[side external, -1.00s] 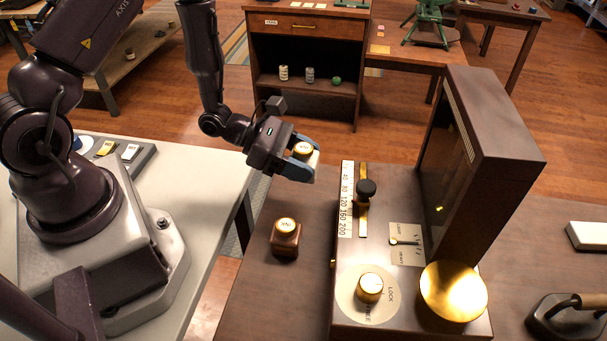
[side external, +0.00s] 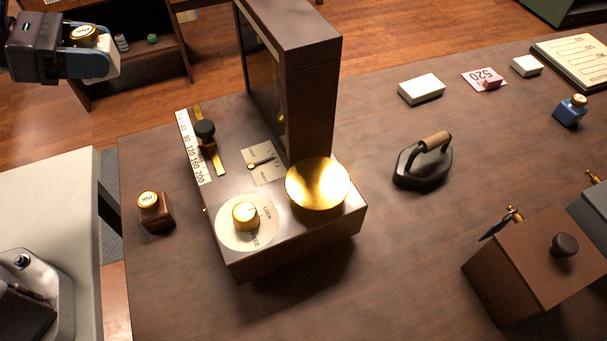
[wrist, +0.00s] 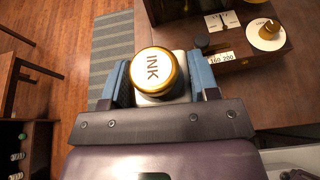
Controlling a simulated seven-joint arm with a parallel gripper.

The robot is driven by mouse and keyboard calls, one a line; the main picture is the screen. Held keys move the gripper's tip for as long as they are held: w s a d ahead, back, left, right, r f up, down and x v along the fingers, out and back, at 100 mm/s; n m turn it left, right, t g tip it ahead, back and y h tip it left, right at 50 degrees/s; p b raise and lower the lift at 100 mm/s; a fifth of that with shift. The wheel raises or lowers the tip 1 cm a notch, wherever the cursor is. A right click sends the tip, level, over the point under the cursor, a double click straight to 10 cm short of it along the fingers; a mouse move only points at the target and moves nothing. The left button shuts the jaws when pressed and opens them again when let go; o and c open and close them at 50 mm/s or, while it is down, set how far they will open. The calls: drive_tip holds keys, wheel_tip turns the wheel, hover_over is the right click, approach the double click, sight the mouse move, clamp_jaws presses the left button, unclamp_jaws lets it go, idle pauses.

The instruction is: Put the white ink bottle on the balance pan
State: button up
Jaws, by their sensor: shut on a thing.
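My gripper (side external: 92,58) is shut on the white ink bottle, at the top left in the side view. The bottle's gold-rimmed cap (side external: 84,36) shows above the blue fingers. In the wrist view the white ink bottle (wrist: 152,99) sits upright between the fingers, its cap reading INK. The gripper is held in the air, left of and above the balance (side external: 300,235). The round gold balance pan (side external: 318,184) is on the balance's right front part and is empty. The balance's knob (side external: 245,215) stands on a dial marked LOCK and FREE.
A brown ink bottle (side external: 154,210) stands left of the balance. The balance's tall dark housing (side external: 310,75) rises behind the pan. An iron (side external: 424,162), white boxes, a blue ink bottle (side external: 570,110) and a brown box (side external: 545,265) are to the right. The table's front middle is clear.

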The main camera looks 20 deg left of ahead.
wheel_tip(320, 180, up, 9)
drive_tip(key=shift+r, duration=0.1)
drive_tip(key=shift+w+d+r, duration=0.15)
drive_tip(key=shift+w+d, duration=0.1)
drive_tip(key=shift+d, duration=0.35)
drive_tip(key=w+d+m+g+h, duration=0.1)
drive_tip(key=w+d, duration=0.2)
drive_tip(key=d, duration=0.5)
drive_tip(key=m+g+h, duration=0.2)
hover_over(297, 190)
wheel_tip(297, 190, down, 15)
drive_tip(key=shift+f, duration=2.1)
